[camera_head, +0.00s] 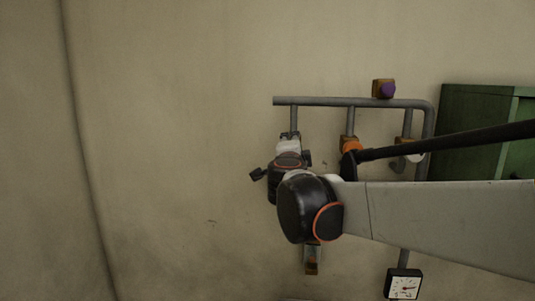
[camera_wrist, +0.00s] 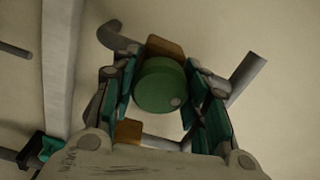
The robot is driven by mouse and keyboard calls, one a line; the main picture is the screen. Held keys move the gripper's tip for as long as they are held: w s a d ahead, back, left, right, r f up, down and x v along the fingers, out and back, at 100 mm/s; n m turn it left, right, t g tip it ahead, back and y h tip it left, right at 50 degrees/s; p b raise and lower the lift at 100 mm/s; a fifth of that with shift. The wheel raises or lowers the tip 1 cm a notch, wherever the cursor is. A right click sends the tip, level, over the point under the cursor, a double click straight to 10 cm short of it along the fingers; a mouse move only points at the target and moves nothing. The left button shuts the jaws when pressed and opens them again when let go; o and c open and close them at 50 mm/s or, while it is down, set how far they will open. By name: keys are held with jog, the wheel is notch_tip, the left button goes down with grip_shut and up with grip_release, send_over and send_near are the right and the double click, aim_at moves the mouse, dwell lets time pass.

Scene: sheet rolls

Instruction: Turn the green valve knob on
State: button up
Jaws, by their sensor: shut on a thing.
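The green valve knob (camera_wrist: 158,88) is a round disc with a small light dot near its lower right edge, in front of a brownish valve block (camera_wrist: 166,47) in the wrist view. My gripper (camera_wrist: 160,68) has its teal-padded fingers on both sides of the knob and is shut on it. In the head view my gripper (camera_head: 289,137) is at the left pipe branch, and the green knob is hidden behind it.
Grey pipes (camera_head: 330,102) run along the wall. A purple knob (camera_head: 388,90) and an orange knob (camera_head: 351,145) are to the right. A gauge (camera_head: 403,286) is lower down, and a green cabinet (camera_head: 475,130) stands at the right. The wall at left is bare.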

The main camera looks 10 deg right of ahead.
jog(key=shift+s+a+r, duration=0.1)
jog(key=shift+s+a, duration=0.1)
jog(key=shift+s, duration=0.05)
dwell(0.7)
jog(key=o, duration=1.1)
jog(key=shift+s, duration=0.1)
jog(key=v, duration=1.1)
jog(key=shift+s, duration=0.1)
